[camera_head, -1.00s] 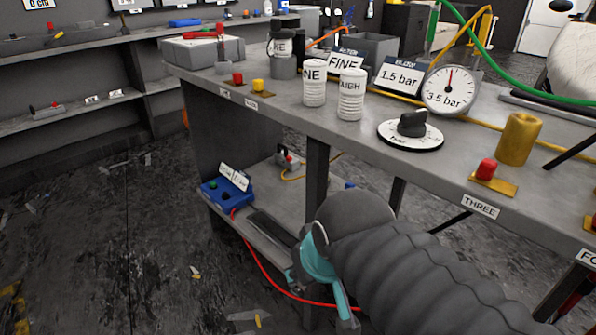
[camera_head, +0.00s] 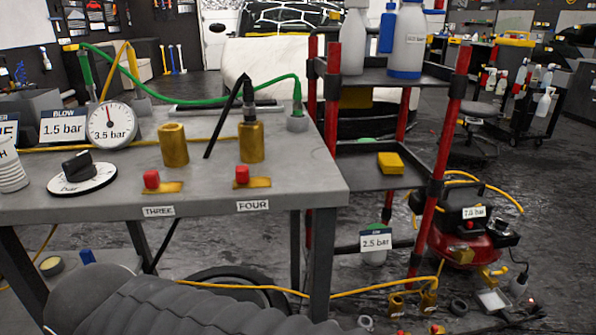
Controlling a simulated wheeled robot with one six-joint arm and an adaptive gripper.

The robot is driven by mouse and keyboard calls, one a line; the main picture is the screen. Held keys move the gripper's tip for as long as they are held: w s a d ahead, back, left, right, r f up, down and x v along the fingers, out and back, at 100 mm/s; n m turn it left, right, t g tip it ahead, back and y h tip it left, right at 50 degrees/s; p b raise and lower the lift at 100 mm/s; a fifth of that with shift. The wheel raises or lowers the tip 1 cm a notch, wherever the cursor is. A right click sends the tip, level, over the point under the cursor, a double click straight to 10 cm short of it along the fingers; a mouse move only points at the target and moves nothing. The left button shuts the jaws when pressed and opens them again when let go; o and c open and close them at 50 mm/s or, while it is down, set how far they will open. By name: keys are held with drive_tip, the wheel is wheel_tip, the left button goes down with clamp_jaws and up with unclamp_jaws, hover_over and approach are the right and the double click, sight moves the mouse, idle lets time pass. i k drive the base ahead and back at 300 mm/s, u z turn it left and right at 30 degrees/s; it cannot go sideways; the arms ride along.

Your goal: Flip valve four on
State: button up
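Valve four is a red knob (camera_head: 241,174) on a brass plate (camera_head: 244,183), near the right front edge of the grey bench, above the label FOUR (camera_head: 253,205). A brass cylinder (camera_head: 251,142) stands behind it with a black fitting and hose on top. Valve three, a similar red knob (camera_head: 151,179), sits to the left above the label THREE (camera_head: 158,211). My grey arm crosses the bottom left of the view, below the bench top. My gripper is out of view.
A gauge (camera_head: 111,126) marked 3.5 bar and a black dial (camera_head: 82,172) stand on the bench (camera_head: 215,200) at left. A red-posted cart (camera_head: 331,130) with bottles stands close right of the bench. A red compressor (camera_head: 462,245) and yellow hoses lie on the floor at right.

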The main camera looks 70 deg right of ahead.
sight(242, 174)
drive_tip(key=z, duration=0.4)
drive_tip(key=k, duration=0.95)
drive_tip(key=z, duration=1.05)
drive_tip(key=i, duration=0.7)
drive_tip(key=u, duration=0.7)
drive_tip(key=k, duration=0.9)
drive_tip(key=z, duration=0.55)
